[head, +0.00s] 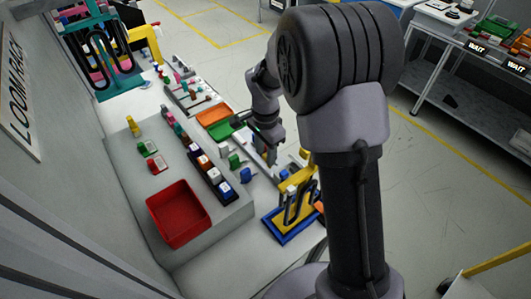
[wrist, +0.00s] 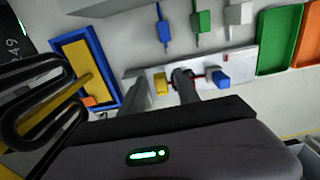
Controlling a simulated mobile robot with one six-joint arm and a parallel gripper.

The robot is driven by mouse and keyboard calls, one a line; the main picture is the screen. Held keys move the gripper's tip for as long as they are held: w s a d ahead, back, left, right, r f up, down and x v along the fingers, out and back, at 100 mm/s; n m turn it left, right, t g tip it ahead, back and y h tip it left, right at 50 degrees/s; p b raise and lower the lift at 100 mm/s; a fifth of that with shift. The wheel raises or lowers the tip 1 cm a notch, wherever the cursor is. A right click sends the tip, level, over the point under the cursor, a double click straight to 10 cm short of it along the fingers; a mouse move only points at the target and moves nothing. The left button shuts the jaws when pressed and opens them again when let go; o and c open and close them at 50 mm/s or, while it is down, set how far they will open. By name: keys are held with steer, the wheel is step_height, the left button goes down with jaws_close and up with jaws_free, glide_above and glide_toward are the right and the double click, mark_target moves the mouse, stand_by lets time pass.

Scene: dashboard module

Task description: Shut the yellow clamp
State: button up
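The small yellow block (wrist: 161,84), which looks like the yellow clamp, sits on a pale strip (wrist: 240,82) in the wrist view. My gripper (wrist: 160,86) has its two fingers apart, one to the left of the yellow block and one to its right. I cannot tell whether either finger touches it, nor the height of the fingertips. The right finger and the gripper body hide part of the strip. In the head view my gripper (head: 271,156) points down over the pale strip, and the clamp is hard to make out there.
A blue block (wrist: 220,77) is on the strip to the right. A blue tray (wrist: 72,50) with a yellow stand and black hose is close on the left. Green (wrist: 279,40) and orange (wrist: 309,40) trays lie right. A red bin (head: 178,214) stands on the bench.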

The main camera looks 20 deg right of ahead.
jaws_close()
stand_by(1.4)
